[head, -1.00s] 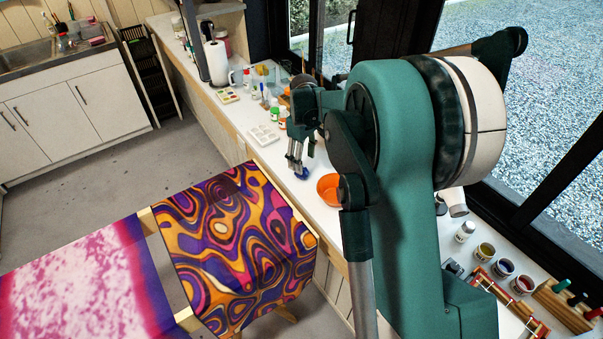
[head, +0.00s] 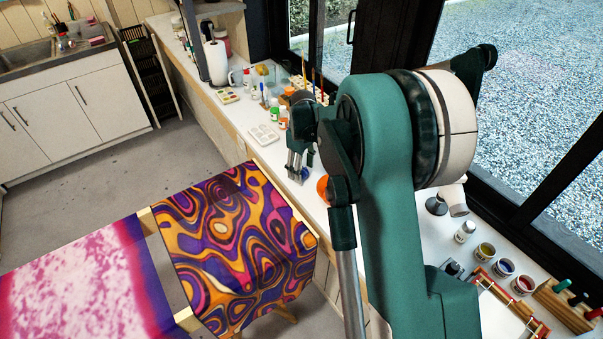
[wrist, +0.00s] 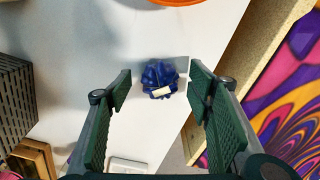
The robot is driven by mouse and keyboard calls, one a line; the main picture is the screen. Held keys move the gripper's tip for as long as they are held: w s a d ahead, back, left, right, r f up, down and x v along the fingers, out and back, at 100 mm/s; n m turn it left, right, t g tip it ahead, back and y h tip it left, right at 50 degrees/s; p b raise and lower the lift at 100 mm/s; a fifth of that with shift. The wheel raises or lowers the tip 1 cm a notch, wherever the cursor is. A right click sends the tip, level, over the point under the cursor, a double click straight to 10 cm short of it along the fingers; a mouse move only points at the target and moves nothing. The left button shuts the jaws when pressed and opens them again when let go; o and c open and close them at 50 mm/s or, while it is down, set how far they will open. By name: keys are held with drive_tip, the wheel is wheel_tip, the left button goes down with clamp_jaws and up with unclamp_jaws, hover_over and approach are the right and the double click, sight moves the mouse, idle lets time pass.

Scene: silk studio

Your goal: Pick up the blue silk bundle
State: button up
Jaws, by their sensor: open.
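The blue silk bundle (wrist: 160,73) lies on the white counter (wrist: 90,40) in the wrist view, with a pale tag on its near side. My gripper (wrist: 160,92) is open and points down at it. The bundle shows between the two fingers, apart from both. In the head view my gripper (head: 298,172) hangs over the counter, and a bit of the blue bundle (head: 304,174) shows at its fingertips. My arm hides part of the counter there.
An orange bowl (head: 323,188) stands close beside my gripper. A white palette (head: 264,134) and small bottles (head: 278,115) stand farther back on the counter. A swirl-patterned cloth (head: 235,240) hangs on a frame off the counter's left edge. Paint jars (head: 503,267) stand at the right.

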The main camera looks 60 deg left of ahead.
drive_tip(key=shift+f, duration=0.3)
idle(0.4)
drive_tip(key=c, duration=1)
